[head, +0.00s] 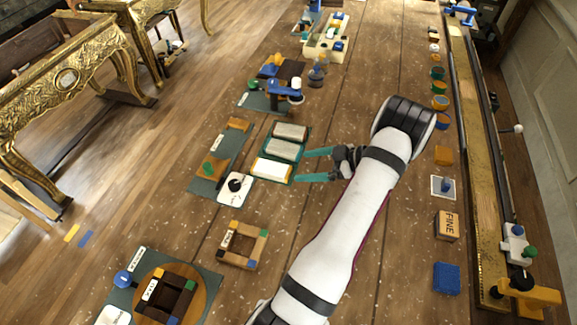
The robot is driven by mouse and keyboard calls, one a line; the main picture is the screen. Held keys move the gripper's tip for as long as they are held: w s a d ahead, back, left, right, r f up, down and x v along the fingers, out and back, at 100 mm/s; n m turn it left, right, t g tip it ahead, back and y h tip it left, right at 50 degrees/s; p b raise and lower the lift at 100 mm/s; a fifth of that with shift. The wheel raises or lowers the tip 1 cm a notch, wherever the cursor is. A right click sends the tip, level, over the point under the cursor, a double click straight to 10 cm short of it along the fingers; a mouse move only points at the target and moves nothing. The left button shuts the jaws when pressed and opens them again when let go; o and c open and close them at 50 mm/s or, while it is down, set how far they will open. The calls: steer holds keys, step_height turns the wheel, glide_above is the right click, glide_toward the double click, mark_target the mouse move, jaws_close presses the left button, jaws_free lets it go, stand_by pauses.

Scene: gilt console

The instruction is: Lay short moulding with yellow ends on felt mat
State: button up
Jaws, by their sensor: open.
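I cannot clearly pick out one short moulding with yellow ends. A darker frame of short pieces (184,284) with coloured corners lies on a round wooden disc. Grey-green mats lie on the bench: one left of centre (234,149), one under the disc (205,275), one further back (250,101). Which is the felt mat is unclear. My gripper (307,165) is open and looks empty, its teal fingers apart, just right of a green tray (268,143).
The green tray holds pale and gold blocks. A white card with a black knob (234,186) is beside it. A long gilt strip (478,190) runs along the right, with several pots and blocks beside it. Bare bench lies between the small frame and my arm.

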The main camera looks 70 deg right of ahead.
steer(key=shift+v, duration=1.1)
steer(key=w+d+r+m+g+h, duration=0.1)
steer(key=w+d+r+h, duration=0.2)
steer(key=w, duration=0.4)
steer(key=w+d+r+h, duration=0.1)
steer(key=w+d+r, duration=0.3)
steer(key=w+r, duration=0.25)
steer(key=w+a+r+m+g+h, duration=0.2)
steer(key=w+a+r, duration=0.1)
steer(key=w+r, duration=0.25)
steer(key=w+a+r+m+g+h, duration=0.1)
steer(key=w+a+r+g+h, duration=0.1)
steer(key=w+a+r, duration=0.35)
steer(key=a+f+m+g+y, duration=0.2)
steer(key=a+g+y, duration=0.1)
steer(key=a, duration=1.7)
steer(key=s+a+f+g+y, duration=0.1)
steer(key=s+a+g+y, duration=0.1)
steer(key=s+a, duration=0.6)
steer(key=s+a+f+g+y, duration=0.1)
steer(key=s+a+y, duration=0.3)
steer(key=a, duration=1.2)
steer(key=s+g, duration=0.1)
steer(key=s, duration=0.3)
steer(key=shift+a+f+n+y, duration=0.2)
steer(key=shift+a+n+y, duration=0.1)
steer(key=shift+y, duration=0.1)
